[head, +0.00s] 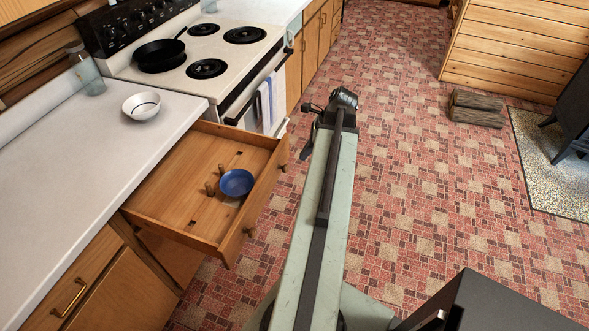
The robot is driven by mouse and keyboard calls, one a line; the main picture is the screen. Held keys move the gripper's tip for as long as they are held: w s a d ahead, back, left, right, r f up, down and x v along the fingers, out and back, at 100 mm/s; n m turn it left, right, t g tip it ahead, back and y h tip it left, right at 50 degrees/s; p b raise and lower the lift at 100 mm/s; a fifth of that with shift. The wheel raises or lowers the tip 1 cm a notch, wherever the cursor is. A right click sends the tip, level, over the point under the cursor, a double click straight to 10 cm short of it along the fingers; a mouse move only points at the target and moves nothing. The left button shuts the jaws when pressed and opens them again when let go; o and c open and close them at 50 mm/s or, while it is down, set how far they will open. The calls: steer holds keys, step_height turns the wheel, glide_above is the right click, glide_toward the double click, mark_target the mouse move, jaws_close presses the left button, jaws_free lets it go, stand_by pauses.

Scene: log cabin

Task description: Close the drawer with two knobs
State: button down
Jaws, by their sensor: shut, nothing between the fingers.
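The wooden drawer (172,204) is pulled well out from under the white counter, left of my arm. Its front faces right, towards my arm, with one dark knob (284,168) near the far end and another knob (250,232) nearer to me. A blue bowl (236,182) sits inside it beside short wooden pegs. My gripper (306,150) hangs at the far end of my arm, just right of the drawer's far front corner. It looks shut and empty. Whether it touches the drawer front cannot be told from this view.
A white stove (205,62) with a black pan (160,54) stands beyond the drawer, towels on its front. A white bowl (141,105) and a glass jar (87,70) stand on the counter (85,165). Logs (477,107) lie at right. The tiled floor between is clear.

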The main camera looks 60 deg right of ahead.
steer(key=s+d+m, duration=0.1)
steer(key=s+d, duration=0.2)
steer(key=s, duration=0.1)
steer(key=w+a+f+b, duration=0.3)
steer(key=w+f+b, duration=0.4)
steer(key=f+b, duration=0.1)
steer(key=shift+w+a+f+b, duration=0.25)
steer(key=shift+a+f+b, duration=0.05)
